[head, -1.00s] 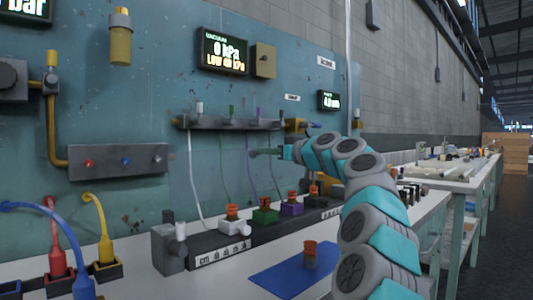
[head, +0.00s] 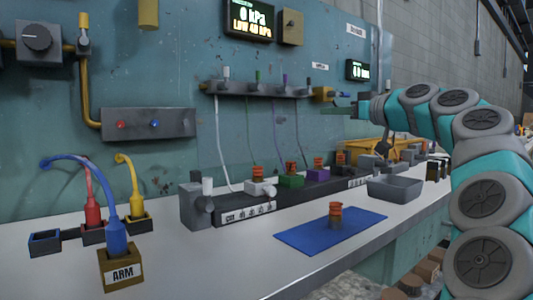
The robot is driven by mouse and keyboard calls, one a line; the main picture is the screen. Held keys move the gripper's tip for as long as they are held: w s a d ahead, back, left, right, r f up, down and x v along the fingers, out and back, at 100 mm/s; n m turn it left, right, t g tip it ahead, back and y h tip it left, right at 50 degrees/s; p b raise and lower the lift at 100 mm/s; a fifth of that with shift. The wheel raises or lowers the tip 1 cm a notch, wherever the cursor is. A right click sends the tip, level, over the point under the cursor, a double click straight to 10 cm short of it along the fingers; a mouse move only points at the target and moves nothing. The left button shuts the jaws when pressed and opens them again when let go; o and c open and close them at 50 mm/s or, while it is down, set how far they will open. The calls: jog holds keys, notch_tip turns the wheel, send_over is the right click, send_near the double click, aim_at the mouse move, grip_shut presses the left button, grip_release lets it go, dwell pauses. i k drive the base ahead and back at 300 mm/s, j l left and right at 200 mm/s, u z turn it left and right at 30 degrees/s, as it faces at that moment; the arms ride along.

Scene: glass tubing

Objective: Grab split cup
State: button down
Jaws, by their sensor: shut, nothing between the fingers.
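A small cup (head: 335,213) with an orange upper part and a dark grey lower part stands upright on the blue mat (head: 300,238). The picture is too small to tell whether it is split. Similar orange-topped pieces stand in the white holder (head: 262,188), the green holder (head: 291,181) and the purple holder (head: 318,173) behind it. My gripper (head: 335,110) is shut and empty. It points left, well above and behind the mat, in front of the teal wall panel and apart from the cup.
A grey open bin (head: 394,188) stands right of the mat. A black labelled rail (head: 245,212) runs behind it, under a valve manifold (head: 258,95) with hanging tubes. The front bench surface is mostly clear.

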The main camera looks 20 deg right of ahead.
aim_at(291, 168)
jog(key=k+l, duration=0.25)
jog(key=k, duration=0.2)
jog(key=k+l, duration=0.25)
jog(key=k, duration=0.25)
